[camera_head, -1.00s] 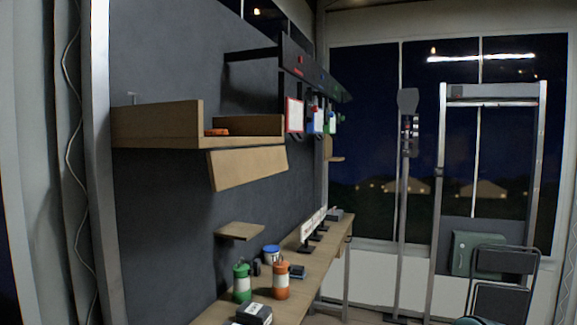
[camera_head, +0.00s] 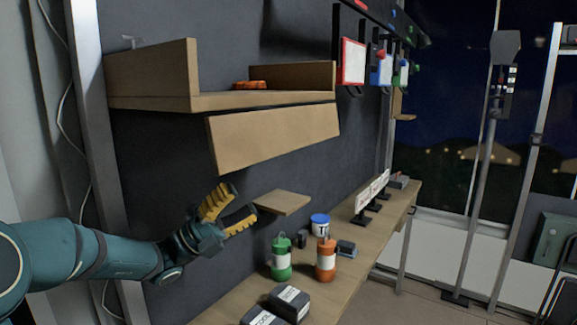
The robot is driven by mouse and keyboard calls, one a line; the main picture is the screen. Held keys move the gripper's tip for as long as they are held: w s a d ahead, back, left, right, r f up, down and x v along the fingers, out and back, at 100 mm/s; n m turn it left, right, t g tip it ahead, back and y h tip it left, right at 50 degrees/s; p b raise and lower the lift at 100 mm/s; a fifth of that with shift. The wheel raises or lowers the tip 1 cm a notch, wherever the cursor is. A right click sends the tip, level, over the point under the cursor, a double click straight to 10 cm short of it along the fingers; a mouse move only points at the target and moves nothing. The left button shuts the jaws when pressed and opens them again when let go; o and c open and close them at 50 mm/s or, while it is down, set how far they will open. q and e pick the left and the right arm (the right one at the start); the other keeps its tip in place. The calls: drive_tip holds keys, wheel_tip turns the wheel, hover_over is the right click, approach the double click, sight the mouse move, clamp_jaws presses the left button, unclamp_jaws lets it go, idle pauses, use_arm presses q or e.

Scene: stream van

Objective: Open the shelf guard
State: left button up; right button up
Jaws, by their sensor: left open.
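The wooden wall shelf (camera_head: 150,75) is at the upper left, with an orange item (camera_head: 249,85) lying on it. A wooden flap (camera_head: 275,138), which looks like the shelf guard, hangs tilted below the shelf's front edge. My left gripper (camera_head: 240,208) has yellow fingers that are spread apart with nothing between them. It is below the flap and apart from it in the picture, left of a small lower wooden shelf (camera_head: 284,203). My right gripper is not in view.
The long wooden counter (camera_head: 225,310) below holds a green canister (camera_head: 281,260), an orange canister (camera_head: 326,260), a blue-lidded tub (camera_head: 320,226) and dark boxes (camera_head: 289,302). Red, blue and green-framed cards (camera_head: 354,62) hang beyond the shelf.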

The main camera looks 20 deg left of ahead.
sight(279, 137)
use_arm(q)
drive_tip(key=shift+h, duration=0.7)
drive_tip(key=w+d+r, duration=0.1)
drive_tip(key=d+r, duration=0.1)
drive_tip(key=r, duration=0.2)
drive_tip(key=w+d+r, duration=0.2)
drive_tip(key=r, duration=0.2)
drive_tip(key=w+d+r, duration=0.1)
drive_tip(key=d+r, duration=0.2)
drive_tip(key=r, duration=0.1)
drive_tip(key=shift+w+r+p, duration=0.25)
drive_tip(key=shift+p, duration=0.05)
clamp_jaws()
